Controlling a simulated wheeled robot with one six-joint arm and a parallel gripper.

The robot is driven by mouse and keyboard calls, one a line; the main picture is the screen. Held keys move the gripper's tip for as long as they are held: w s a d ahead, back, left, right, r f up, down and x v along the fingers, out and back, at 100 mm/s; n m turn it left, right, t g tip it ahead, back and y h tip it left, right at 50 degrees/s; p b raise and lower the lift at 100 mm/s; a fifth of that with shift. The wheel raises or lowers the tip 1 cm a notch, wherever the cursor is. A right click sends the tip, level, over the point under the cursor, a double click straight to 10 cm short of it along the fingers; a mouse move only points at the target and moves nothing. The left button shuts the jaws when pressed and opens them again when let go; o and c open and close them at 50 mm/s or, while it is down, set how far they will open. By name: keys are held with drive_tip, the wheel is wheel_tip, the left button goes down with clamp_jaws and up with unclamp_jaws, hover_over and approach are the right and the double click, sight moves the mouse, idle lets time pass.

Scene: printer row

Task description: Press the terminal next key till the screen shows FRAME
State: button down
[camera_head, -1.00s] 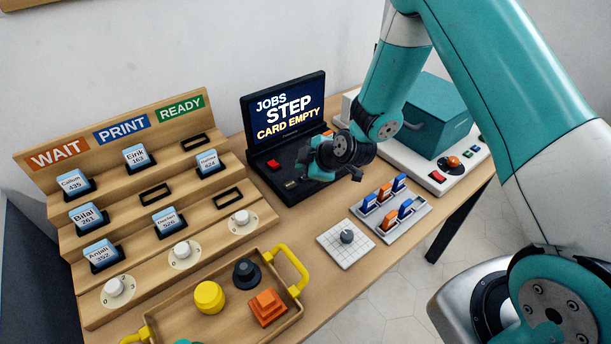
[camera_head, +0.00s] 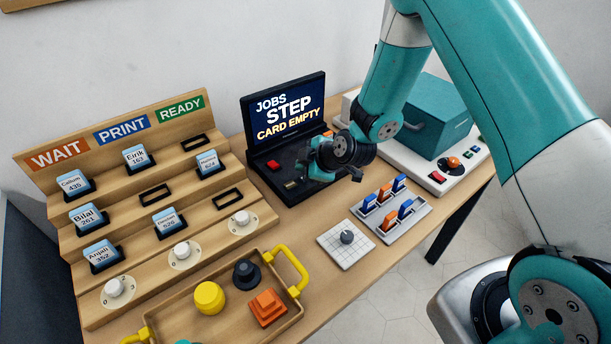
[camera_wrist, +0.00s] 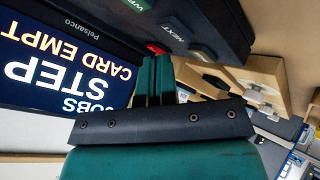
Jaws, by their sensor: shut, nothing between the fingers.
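The black terminal (camera_head: 262,140) stands at the back of the table. Its lit screen (camera_head: 287,111) reads JOBS, STEP, CARD EMPTY; the same screen shows upside down in the wrist view (camera_wrist: 62,75). In the wrist view a NEXT label (camera_wrist: 172,33) shows beyond the fingers, beside the red key (camera_wrist: 156,48). My gripper (camera_head: 314,172) is over the right part of the terminal base. In the wrist view its green fingers (camera_wrist: 155,66) are together and empty. I cannot tell whether they touch a key.
A wooden card rack (camera_head: 128,215) with white knobs stands left. A wooden tray (camera_head: 180,328) with yellow handles is in front. A white pad (camera_head: 337,259) and a grey holder (camera_head: 413,224) with blue and orange pieces lie right. A teal box machine (camera_head: 437,115) stands behind my arm.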

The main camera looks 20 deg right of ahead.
drive_tip(key=shift+f, duration=0.1)
idle(0.5)
drive_tip(key=shift+f+b, duration=0.3)
drive_tip(key=shift+b, duration=0.3)
drive_tip(key=shift+f+b, duration=0.4)
drive_tip(key=shift+b, duration=0.05)
idle(0.3)
idle(0.4)
drive_tip(key=shift+r+p, duration=0.4)
drive_tip(key=shift+r, duration=0.4)
drive_tip(key=shift+r+p, duration=1.5)
drive_tip(key=shift+r, duration=1)
drive_tip(key=shift+r, duration=0.1)
